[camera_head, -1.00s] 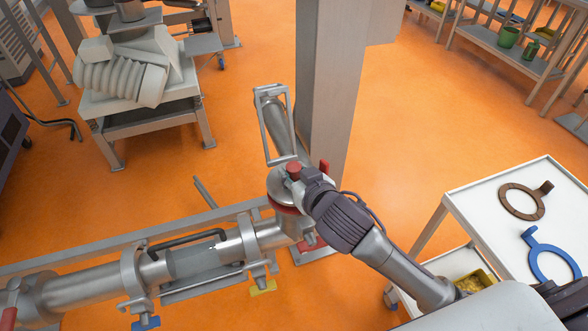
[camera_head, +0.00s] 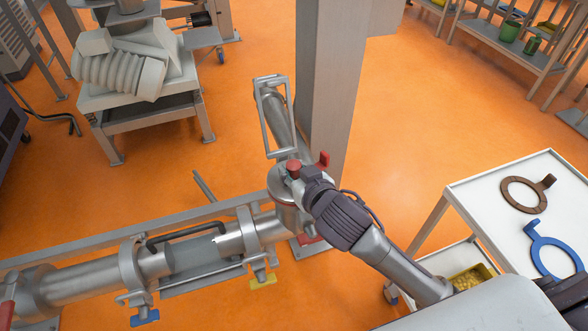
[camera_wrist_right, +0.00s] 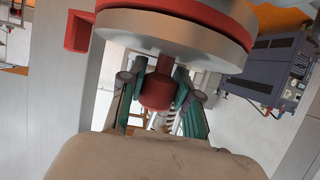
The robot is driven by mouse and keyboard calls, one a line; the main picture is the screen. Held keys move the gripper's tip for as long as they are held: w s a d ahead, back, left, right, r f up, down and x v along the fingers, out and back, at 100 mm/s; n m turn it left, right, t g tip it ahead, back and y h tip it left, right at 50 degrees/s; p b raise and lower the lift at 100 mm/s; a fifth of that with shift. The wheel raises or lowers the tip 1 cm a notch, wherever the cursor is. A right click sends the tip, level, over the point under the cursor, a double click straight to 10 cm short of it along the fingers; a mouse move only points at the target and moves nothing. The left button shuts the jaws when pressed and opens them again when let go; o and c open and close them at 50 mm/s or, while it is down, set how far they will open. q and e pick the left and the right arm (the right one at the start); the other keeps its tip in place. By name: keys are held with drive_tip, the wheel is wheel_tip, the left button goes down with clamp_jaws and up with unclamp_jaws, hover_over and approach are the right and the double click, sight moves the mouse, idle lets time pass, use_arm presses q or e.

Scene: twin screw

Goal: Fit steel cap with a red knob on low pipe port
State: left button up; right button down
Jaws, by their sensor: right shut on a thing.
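The steel cap (camera_head: 286,186) is a round metal disc with a red knob (camera_head: 293,168), at the right end of the pipe run in the head view. In the right wrist view the steel disc (camera_wrist_right: 170,38) fills the top, with a red band behind it and the red knob (camera_wrist_right: 158,92) toward me. My right gripper (camera_head: 302,175) is shut on the knob, with a finger on each side. The low pipe port is hidden behind the cap and gripper, so I cannot tell whether the cap is seated. My left gripper is not in view.
A grey column (camera_head: 325,90) stands just behind the cap. Clamped pipes (camera_head: 90,277) run left on a frame, with a yellow handle (camera_head: 263,281) and a blue one. A white cart (camera_head: 490,205) at right carries a brown ring (camera_head: 522,204) and a blue ring.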

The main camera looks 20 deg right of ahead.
drive_tip(key=c, duration=0.7)
unclamp_jaws()
drive_tip(key=shift+c, duration=0.2)
drive_tip(key=shift+f, duration=0.15)
drive_tip(key=shift+s, duration=0.15)
drive_tip(key=v, duration=0.7)
drive_tip(key=shift+s, duration=0.15)
